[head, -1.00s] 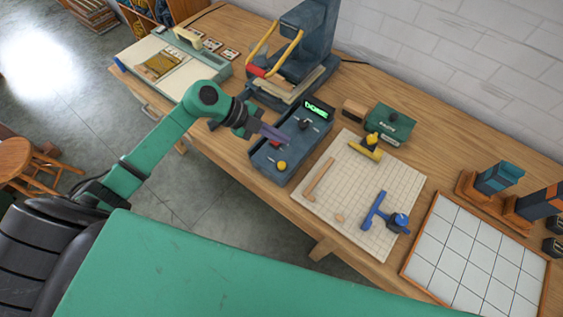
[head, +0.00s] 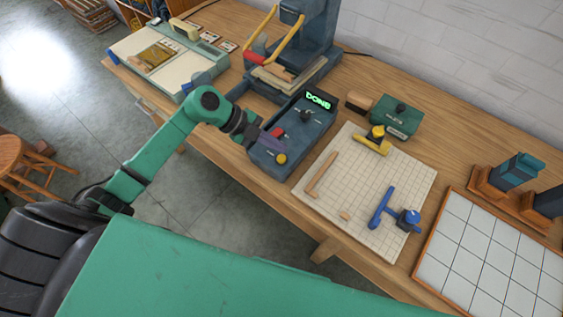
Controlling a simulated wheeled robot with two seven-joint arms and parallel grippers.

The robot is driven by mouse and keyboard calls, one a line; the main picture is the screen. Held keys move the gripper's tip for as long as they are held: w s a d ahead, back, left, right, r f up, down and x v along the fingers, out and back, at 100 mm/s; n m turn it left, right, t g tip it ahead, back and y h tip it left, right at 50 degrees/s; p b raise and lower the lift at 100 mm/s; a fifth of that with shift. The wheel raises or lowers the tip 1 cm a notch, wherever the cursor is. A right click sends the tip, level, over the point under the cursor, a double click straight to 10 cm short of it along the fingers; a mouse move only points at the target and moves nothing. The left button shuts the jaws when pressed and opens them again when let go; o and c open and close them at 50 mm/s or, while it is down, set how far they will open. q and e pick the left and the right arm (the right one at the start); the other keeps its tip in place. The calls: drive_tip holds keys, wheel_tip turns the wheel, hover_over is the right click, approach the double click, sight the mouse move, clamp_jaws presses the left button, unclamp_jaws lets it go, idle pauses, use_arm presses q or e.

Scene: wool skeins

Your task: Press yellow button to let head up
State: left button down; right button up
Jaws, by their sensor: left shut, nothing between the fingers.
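The yellow button (head: 281,159) sits at the front end of a dark blue control box (head: 262,163) on the wooden bench. A red button (head: 277,132) and a black knob (head: 306,115) are on the same box. Its lit green display (head: 321,101) seems to read "DONE". The dark blue press (head: 318,45) with yellow arms and a red grip (head: 255,58) stands behind. My right gripper is out of view.
A gridded board (head: 350,190) with yellow and blue tools lies right of the box. A green box (head: 395,115) stands behind it. A wood-framed white tile panel (head: 470,250) is at the right, and a pale tray unit (head: 130,45) at the far left.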

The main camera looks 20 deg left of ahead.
sight(277, 158)
use_arm(q)
drive_tip(key=shift+f+b, duration=0.3)
drive_tip(key=shift+f, duration=0.6)
idle(1.2)
drive_tip(key=shift+f, duration=0.4)
drive_tip(key=shift+f+b, duration=0.35)
drive_tip(key=shift+f, duration=0.2)
idle(0.5)
drive_tip(key=shift+r+p, duration=0.95)
drive_tip(key=shift+p, duration=0.05)
